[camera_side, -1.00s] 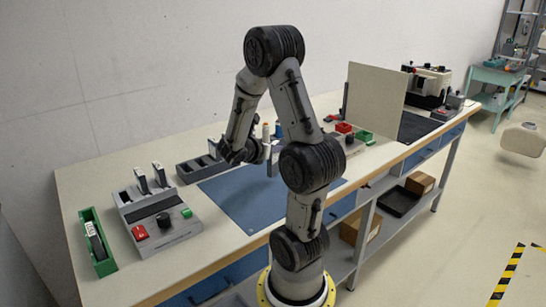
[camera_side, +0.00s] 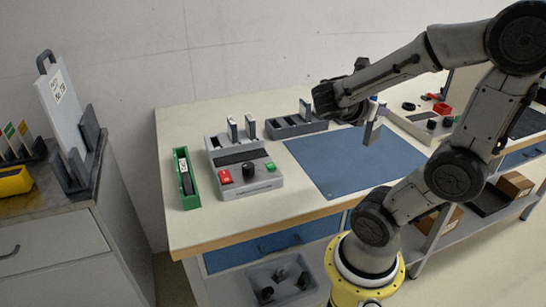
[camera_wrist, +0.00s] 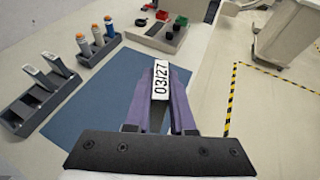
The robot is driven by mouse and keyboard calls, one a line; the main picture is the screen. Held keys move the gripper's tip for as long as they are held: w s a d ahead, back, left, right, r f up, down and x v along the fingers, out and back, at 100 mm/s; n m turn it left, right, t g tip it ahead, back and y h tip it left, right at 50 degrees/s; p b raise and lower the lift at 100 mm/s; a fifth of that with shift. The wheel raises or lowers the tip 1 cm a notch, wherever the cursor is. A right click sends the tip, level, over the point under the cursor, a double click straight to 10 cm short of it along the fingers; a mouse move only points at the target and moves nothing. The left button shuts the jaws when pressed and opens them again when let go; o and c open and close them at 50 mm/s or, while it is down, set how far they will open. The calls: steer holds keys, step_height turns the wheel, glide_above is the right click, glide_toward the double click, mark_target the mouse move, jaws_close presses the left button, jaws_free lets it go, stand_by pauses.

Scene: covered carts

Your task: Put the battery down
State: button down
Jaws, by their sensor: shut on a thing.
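My gripper (camera_side: 377,106) is shut on a battery (camera_side: 371,132), a grey slab that hangs upright below the fingers over the blue mat (camera_side: 325,172) in the side view. The wrist view shows my purple-fingered gripper (camera_wrist: 160,98) with the battery (camera_wrist: 161,80) between its fingers, its white label reading 03/27. The blue mat (camera_wrist: 100,95) lies beneath and to the left there. The battery appears clear of the mat; the gap is hard to judge.
A grey charger (camera_side: 243,178) with two upright slabs, a green tray (camera_side: 188,196) with a labelled item and a dark slotted rack (camera_side: 285,131) stand left of and behind the mat. Several bottles (camera_wrist: 97,35) stand in a holder. The mat looks clear.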

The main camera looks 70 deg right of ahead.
steer(key=w+a+f+n+t+y, duration=0.1)
steer(key=w+a+f+n+t, duration=0.15)
steer(key=w+n+t, duration=0.65)
steer(key=w+a+f+n+t, duration=0.1)
steer(key=w+a+n+t, duration=0.15)
steer(key=w, duration=1.15)
steer(key=w+a+r+n+t+y, duration=0.2)
steer(key=w+a+n+t+y, duration=0.25)
steer(key=w+a+y, duration=0.35)
steer(key=w+a+r+n+t+y, duration=0.25)
steer(key=w+a+n, duration=0.4)
steer(key=a, duration=0.35)
steer(key=s+d+r+m+g+h, duration=0.2)
steer(key=s+d+m+g+h, duration=0.2)
steer(key=s+d+m+g, duration=0.25)
steer(key=s+d+r+m+g+h, duration=0.2)
steer(key=s+d+m+g+h, duration=0.25)
steer(key=d+m, duration=0.45)
steer(key=s+d+r+m+g+h, duration=0.25)
steer(key=s+d+m+g, duration=0.35)
steer(key=d, duration=0.3)
steer(key=w+d+f+m+g, duration=0.1)
steer(key=w+d+f+g, duration=0.1)
steer(key=w+d+f, duration=0.9)
step_height(320, 180, down, 4)
steer(key=shift+w+d+r+h, duration=0.1)
steer(key=shift+w+d+h, duration=0.25)
steer(key=shift+d, duration=0.1)
